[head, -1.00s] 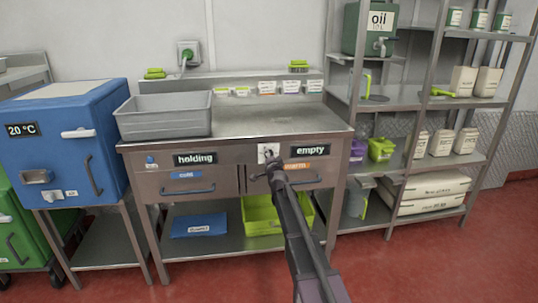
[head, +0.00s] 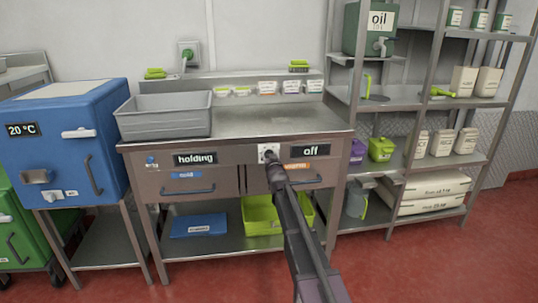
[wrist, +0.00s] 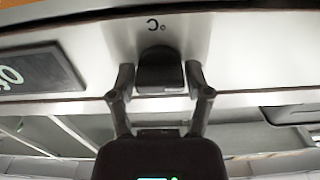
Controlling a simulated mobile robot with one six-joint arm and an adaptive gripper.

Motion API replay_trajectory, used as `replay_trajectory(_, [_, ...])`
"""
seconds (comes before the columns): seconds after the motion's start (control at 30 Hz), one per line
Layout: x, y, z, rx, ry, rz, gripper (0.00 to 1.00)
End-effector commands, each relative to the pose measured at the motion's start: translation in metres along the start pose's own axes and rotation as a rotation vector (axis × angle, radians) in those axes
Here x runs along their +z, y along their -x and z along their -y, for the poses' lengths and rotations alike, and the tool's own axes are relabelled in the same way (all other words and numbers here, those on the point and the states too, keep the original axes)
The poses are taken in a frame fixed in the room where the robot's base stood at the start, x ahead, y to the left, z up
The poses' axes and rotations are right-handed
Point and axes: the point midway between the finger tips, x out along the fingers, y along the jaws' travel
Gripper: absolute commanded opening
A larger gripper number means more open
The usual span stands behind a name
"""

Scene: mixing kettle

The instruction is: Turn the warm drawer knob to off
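The warm drawer knob (wrist: 160,72) is a dark knob on a light plate in the wrist view. In the head view its plate (head: 268,153) sits above the right drawer (head: 292,177), and my gripper covers most of the knob. The display (head: 310,151) right of the knob reads "off". My gripper (wrist: 160,80) has one finger on each side of the knob, close against it, and appears shut on it. Any contact is hard to judge at this angle. An orange label (head: 296,166) lies under the display, partly hidden by my arm.
The left drawer (head: 188,189) has a display (head: 195,159) reading "holding". A grey tub (head: 164,115) stands on the counter's left end. A blue box (head: 70,140) stands left, shelving (head: 400,100) right. A green crate (head: 260,222) is on the lower shelf behind my arm.

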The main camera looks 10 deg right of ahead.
Motion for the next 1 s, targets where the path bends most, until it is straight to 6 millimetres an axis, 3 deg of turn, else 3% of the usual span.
replay_trajectory(0.03, [0.000, 0.000, 0.000, 0.000, -0.001, 0.000, 0.90])
replay_trajectory(0.07, [0.000, 0.000, 0.000, 0.000, -0.002, 0.000, 0.98])
replay_trajectory(0.57, [0.000, 0.003, 0.000, 0.000, -0.007, 0.000, 0.98])
replay_trajectory(1.0, [0.000, 0.037, -0.001, 0.001, -0.008, 0.000, 0.98])
